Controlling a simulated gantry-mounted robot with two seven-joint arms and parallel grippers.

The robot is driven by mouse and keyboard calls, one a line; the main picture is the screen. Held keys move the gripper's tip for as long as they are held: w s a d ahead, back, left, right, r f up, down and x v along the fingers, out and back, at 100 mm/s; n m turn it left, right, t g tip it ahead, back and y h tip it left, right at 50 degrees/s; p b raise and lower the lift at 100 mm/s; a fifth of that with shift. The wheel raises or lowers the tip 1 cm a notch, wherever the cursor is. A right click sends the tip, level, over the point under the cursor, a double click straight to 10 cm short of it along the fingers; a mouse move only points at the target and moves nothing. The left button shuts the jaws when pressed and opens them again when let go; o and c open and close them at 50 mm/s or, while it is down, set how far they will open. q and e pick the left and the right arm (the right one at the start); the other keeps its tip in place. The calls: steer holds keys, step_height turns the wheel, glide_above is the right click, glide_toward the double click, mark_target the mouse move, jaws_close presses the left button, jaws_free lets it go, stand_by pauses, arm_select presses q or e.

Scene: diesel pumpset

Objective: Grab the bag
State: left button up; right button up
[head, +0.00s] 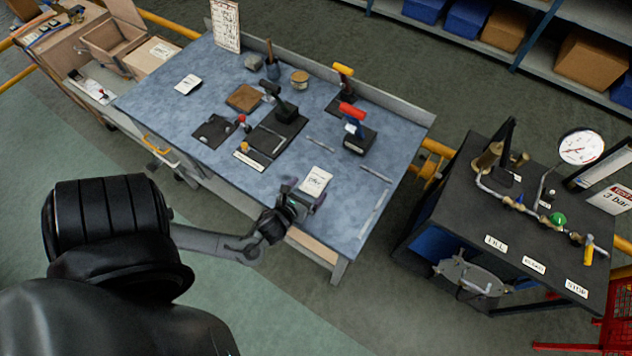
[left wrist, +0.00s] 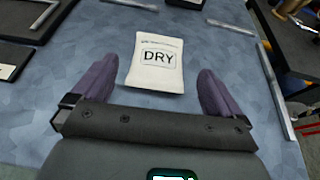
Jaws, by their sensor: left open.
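The bag (head: 315,181) is a small white packet lying flat on the blue-grey workbench (head: 225,150), near its front edge. In the left wrist view the bag (left wrist: 156,62) has "DRY" printed in a box. My left gripper (head: 302,196) is at the near side of the bag. In the left wrist view my left gripper (left wrist: 159,84) is open, with one purple finger on each side of the bag's near end. Gaps show between the bag and both fingers. I cannot tell the fingers' height above the bench. My right gripper is not in view.
Black fixtures (head: 278,130) and a red-handled tool (head: 353,115) stand behind the bag. A thin metal bar (head: 375,213) lies to its right. A dark table with a pressure gauge (head: 581,147) stands right of the bench, across a floor gap.

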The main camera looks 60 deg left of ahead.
mark_target(314, 183)
arm_select(q)
steer(key=shift+b+x, duration=0.4)
steer(key=shift+x, duration=1.9)
steer(key=shift+s+f, duration=0.1)
steer(key=c, duration=1)
steer(key=shift+c, duration=0.2)
